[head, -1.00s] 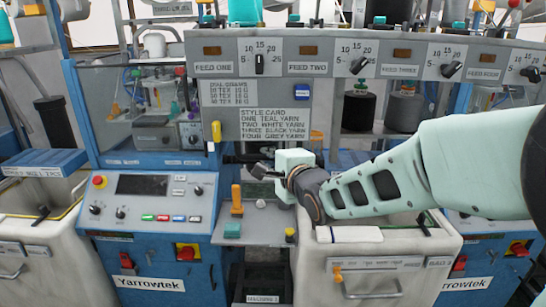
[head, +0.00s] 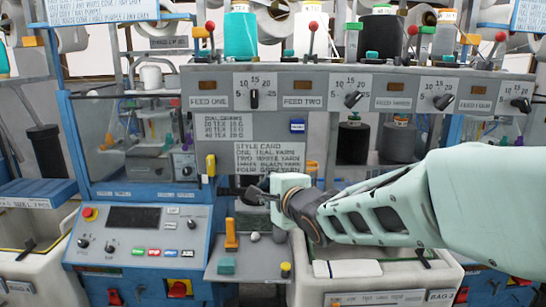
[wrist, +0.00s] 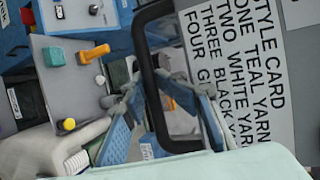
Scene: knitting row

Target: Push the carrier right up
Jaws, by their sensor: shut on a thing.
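My gripper (head: 256,192) is in front of the machine's middle, below the style card (head: 270,160). In the wrist view its two blue-padded fingers (wrist: 165,115) stand apart, with a black loop-shaped handle (wrist: 142,62) passing between them. The gripper is shut on this handle. I cannot tell for certain that the handle belongs to the carrier, as my gripper hides that spot in the head view. A yellow knob (head: 210,165) sits just above and left of my gripper.
A small grey shelf below holds an orange lever (head: 231,235), a teal block (head: 226,266) and a yellow button (head: 285,269). A control panel (head: 140,235) is at left. A row of feed dials (head: 353,98) is above. White bins stand at both sides.

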